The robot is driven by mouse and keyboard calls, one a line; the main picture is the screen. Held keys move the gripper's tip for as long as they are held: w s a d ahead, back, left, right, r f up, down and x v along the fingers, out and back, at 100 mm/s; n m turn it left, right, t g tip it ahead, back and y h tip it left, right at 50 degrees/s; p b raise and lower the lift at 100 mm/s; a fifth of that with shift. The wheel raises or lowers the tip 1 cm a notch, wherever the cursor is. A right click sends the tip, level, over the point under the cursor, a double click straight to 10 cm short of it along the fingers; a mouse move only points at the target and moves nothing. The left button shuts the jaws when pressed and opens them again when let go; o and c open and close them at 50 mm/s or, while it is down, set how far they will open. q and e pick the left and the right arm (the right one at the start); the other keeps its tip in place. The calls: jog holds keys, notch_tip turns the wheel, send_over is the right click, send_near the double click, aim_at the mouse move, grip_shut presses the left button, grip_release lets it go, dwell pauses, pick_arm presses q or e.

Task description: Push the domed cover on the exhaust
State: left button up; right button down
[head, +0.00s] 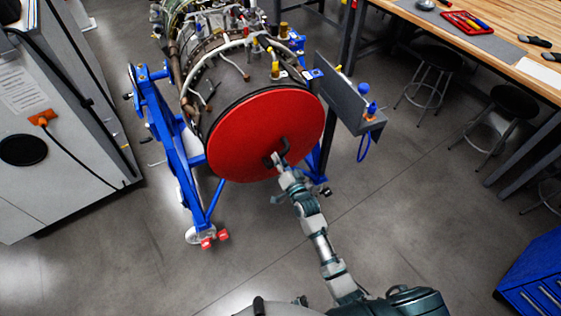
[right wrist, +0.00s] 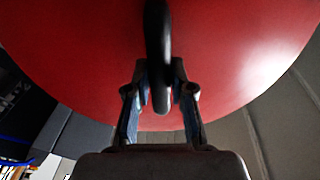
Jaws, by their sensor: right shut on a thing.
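The domed cover (head: 252,130) is a red disc with a dark handle (head: 283,147) low on its right side. It sits over the round end of the engine (head: 215,68); I cannot tell how snugly it fits. My right gripper (head: 278,160) reaches up from below and is shut on the handle. In the right wrist view the red cover (right wrist: 230,60) fills most of the picture, and the black handle (right wrist: 157,45) runs down between the two fingers of the gripper (right wrist: 160,85). The exhaust itself is hidden behind the cover. My left gripper is not in view.
A blue stand (head: 165,140) carries the engine. A grey bracket tray (head: 345,95) with blue-topped items juts out at the right. A grey cabinet (head: 70,110) stands at the left; a wooden bench (head: 500,35) and stools (head: 440,60) are at the right. The floor in front is clear.

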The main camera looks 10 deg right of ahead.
jog(key=shift+w+r, duration=0.3)
jog(key=shift+r, duration=0.1)
jog(key=c, duration=1.2)
grip_release()
jog(key=shift+w, duration=0.1)
jog(key=shift+o, duration=1.3)
jog(key=shift+w+a+f, duration=0.1)
jog(key=shift+w+f, duration=0.05)
jog(key=shift+f, duration=0.1)
jog(key=shift+w+a+f, duration=0.1)
jog(key=shift+f, duration=0.05)
jog(key=shift+o, duration=0.8)
jog(key=shift+f, duration=0.1)
jog(key=shift+s, duration=0.25)
